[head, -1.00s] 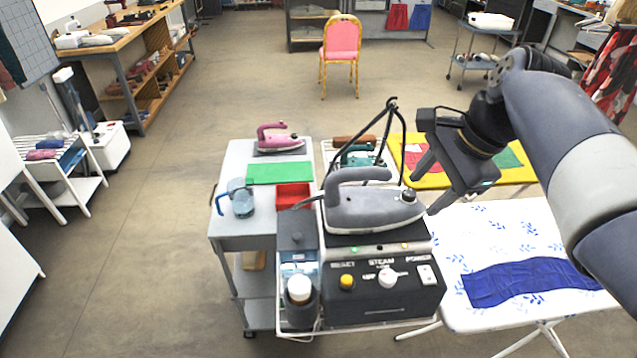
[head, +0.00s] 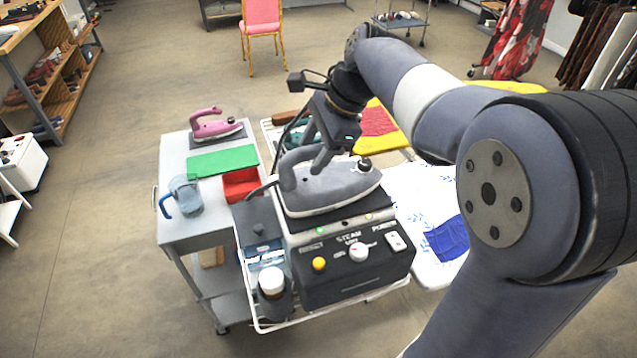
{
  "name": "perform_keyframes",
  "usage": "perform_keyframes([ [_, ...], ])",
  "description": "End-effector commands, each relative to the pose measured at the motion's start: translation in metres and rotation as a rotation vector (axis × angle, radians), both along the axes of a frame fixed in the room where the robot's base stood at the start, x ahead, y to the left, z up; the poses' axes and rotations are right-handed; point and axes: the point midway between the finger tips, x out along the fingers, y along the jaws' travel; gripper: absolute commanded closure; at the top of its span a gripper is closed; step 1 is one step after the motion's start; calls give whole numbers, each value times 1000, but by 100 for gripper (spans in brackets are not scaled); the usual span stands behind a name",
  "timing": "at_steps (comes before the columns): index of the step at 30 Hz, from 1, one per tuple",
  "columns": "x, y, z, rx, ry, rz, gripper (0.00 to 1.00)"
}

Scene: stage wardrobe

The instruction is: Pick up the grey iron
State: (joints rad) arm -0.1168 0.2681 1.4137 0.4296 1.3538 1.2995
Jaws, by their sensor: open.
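The grey iron (head: 335,192) sits upright on the dark top of a black steam station, its handle uppermost and its tip to the right. My gripper (head: 318,158) is open and points down at the iron's handle from above. One finger shows in front of the handle and hides part of it. The other finger is mostly hidden, so I cannot tell whether the handle lies between the fingers or whether they touch it.
The steam station (head: 345,262) has a yellow knob, a white dial and a switch. A white-capped bottle (head: 272,284) stands to its left.

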Motion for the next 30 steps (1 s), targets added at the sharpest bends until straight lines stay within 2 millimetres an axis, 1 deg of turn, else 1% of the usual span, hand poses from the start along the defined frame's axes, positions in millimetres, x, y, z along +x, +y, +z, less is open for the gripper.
perform_keyframes([
  [3,1,7,-15,-1,3,1,50],
  [6,2,10,-22,-1,-1,1,50],
  [13,2,10,-23,-1,-2,0,50],
  [14,2,10,-23,-1,-2,0,51],
  [30,2,10,-23,-1,-2,0,95],
])
